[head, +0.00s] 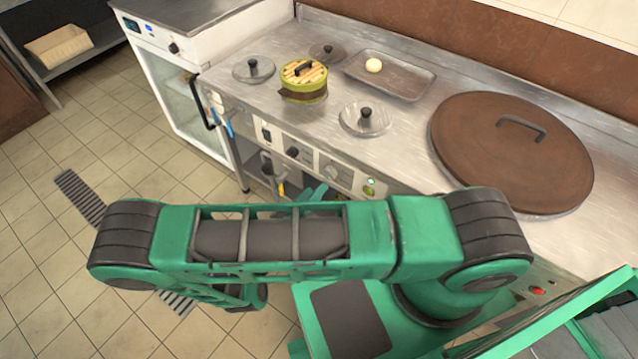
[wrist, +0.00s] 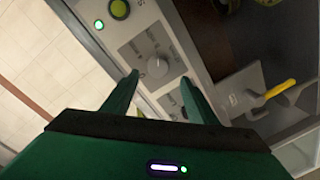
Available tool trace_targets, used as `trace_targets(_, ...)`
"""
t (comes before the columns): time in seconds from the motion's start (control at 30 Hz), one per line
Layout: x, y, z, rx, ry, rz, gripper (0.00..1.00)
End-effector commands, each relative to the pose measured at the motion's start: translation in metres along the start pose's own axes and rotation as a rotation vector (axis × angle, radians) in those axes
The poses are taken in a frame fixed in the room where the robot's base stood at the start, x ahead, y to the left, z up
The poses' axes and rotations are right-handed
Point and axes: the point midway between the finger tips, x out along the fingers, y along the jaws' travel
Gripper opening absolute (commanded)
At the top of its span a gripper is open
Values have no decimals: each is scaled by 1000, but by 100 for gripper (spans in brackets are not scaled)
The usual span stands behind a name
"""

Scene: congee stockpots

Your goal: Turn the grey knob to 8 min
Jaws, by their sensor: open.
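The grey knob (wrist: 157,68) shows in the wrist view on a light control panel, with a dial plate around it whose marks are too small to read. In the head view the knob (head: 333,168) sits on the front panel below the counter. My gripper (wrist: 160,80) is open and empty. Its fingertips appear to the lower left and lower right of the knob, apart from each other. I cannot tell how far they are from the panel. In the head view my gripper (head: 315,193) is mostly hidden behind my arm.
A green button (head: 369,191) and a lit green lamp are beside the knob on the panel. A black knob (head: 292,152) sits to its left. The counter holds a bamboo steamer (head: 303,92), a tray (head: 418,85), pot lids and a large brown lid (head: 480,165).

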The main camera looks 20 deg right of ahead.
Motion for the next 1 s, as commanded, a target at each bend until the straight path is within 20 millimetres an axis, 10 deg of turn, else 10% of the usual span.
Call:
trace_targets(0.3, -40, -1, 0, 0, 0, -2, 53)
trace_targets(1.0, -42, 0, -2, -2, -13, -2, 53)
